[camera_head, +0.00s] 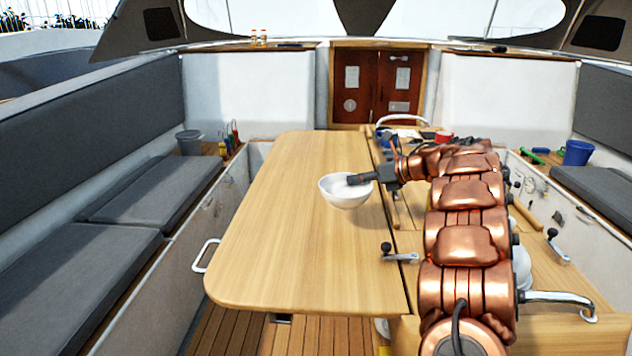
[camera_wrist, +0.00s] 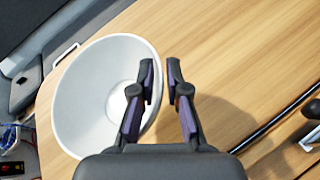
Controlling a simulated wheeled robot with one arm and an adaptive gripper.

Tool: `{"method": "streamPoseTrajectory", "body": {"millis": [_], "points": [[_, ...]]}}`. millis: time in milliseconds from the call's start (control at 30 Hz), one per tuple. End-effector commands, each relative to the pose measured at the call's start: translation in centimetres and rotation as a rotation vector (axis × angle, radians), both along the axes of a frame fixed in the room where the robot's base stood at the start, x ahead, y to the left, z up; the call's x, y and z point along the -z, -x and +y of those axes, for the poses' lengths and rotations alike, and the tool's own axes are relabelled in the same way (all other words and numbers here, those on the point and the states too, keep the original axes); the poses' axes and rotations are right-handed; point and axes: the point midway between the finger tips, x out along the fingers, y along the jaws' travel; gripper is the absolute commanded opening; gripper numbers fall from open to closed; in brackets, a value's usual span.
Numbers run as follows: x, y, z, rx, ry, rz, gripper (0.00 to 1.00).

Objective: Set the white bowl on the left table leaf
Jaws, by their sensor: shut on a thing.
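The white bowl (camera_head: 345,193) is at the right side of the left table leaf (camera_head: 270,230) in the head view, near the seam with the middle of the table. My gripper (camera_head: 355,180) reaches in from the right and is shut on the bowl's rim. In the wrist view the bowl (camera_wrist: 105,95) fills the left side, with its right rim between the fingers of my gripper (camera_wrist: 160,80). The bowl looks roughly upright. I cannot tell whether its base touches the leaf.
The leaf is bare around the bowl, with free room to the left and front. A winch handle (camera_head: 400,257) lies right of the seam. A blue mug (camera_head: 386,138) and a red cup (camera_head: 444,137) stand at the back. A grey bucket (camera_head: 189,142) stands on the left bench side.

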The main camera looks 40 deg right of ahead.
Motion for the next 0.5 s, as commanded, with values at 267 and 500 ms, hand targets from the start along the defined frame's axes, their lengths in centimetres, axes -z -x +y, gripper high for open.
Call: {"method": "streamPoseTrajectory", "body": {"millis": [267, 500], "points": [[1.3, 1.4, -0.2, 0.002, 0.000, -0.003, 0.00], [1.6, 0.5, 2.8, 0.002, -0.003, -0.002, 0.00]]}}
